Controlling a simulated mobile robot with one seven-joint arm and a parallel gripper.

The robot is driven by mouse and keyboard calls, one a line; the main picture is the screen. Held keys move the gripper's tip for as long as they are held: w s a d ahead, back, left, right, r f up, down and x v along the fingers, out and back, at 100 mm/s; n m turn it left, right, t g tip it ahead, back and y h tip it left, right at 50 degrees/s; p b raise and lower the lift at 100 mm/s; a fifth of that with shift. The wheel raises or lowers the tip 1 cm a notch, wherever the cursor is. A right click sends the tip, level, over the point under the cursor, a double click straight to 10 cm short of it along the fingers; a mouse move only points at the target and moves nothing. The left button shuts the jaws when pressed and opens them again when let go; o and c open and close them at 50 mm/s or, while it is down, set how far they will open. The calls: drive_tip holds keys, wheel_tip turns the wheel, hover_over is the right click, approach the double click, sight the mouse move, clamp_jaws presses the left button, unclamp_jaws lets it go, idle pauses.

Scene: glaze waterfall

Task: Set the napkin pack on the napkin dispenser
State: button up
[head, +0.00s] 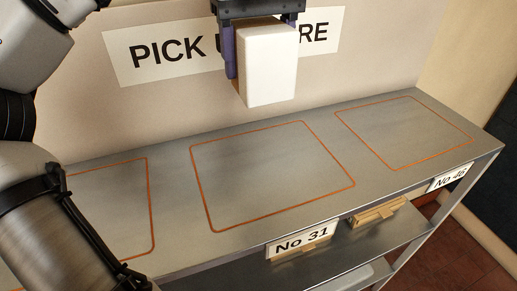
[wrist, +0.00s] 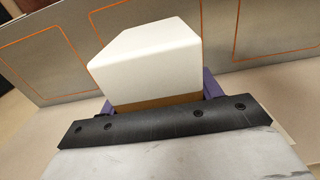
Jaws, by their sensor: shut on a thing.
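The white napkin pack (head: 268,65) hangs upright in my gripper (head: 263,50), well above the counter, in the head view. The gripper's purple fingers are shut on its sides near the top. In the wrist view the pack (wrist: 148,55) fills the space in front of the gripper (wrist: 157,103), with a brownish band at its near end. No napkin dispenser can be made out in either view.
A grey metal counter (head: 320,205) carries several orange-outlined areas, all empty where visible. Tags "No 31" (head: 301,240) and "No 46" (head: 450,177) mark its front edge. Tan wooden items (head: 376,213) lie on the shelf below. A wall sign (head: 160,46) is behind the gripper.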

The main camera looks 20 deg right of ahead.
wheel_tip(320, 180, down, 20)
drive_tip(key=shift+s+r+b, duration=0.1)
drive_tip(key=shift+b, duration=0.2)
idle(0.3)
drive_tip(key=shift+f, duration=0.2)
drive_tip(key=o, duration=1)
drive_tip(key=shift+o, duration=0.2)
drive_tip(key=shift+r, duration=0.1)
